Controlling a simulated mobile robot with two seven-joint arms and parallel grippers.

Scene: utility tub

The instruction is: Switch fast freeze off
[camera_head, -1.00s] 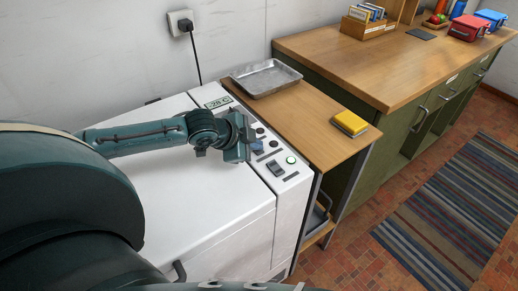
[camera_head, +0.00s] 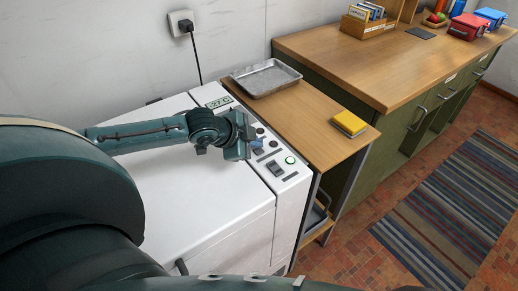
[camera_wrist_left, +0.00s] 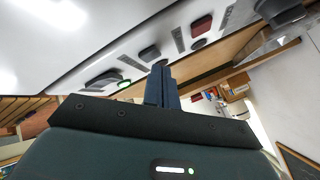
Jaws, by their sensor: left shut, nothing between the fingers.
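The white chest freezer (camera_head: 205,215) has a control panel (camera_head: 292,185) along its right side. The panel carries a small display (camera_head: 219,102), dark switches and a lit green lamp (camera_head: 290,160). In the left wrist view I see a red switch (camera_wrist_left: 201,25), a dark blue-grey rocker (camera_wrist_left: 150,54) and a grey rocker (camera_wrist_left: 105,79) beside the green lamp (camera_wrist_left: 124,84). Their labels are too small to read. My left gripper (camera_head: 258,146) is shut and empty over the panel, its fingertips (camera_wrist_left: 161,66) close to the blue-grey rocker. I cannot tell whether they touch. My right gripper is out of view.
A wooden side table with a metal tray (camera_head: 266,78) and a yellow sponge-like block (camera_head: 350,122) stands right of the freezer. Behind it is a green cabinet with a wooden top (camera_head: 385,65). A wall socket (camera_head: 181,23) holds a plug. A striped rug (camera_head: 450,210) covers the floor.

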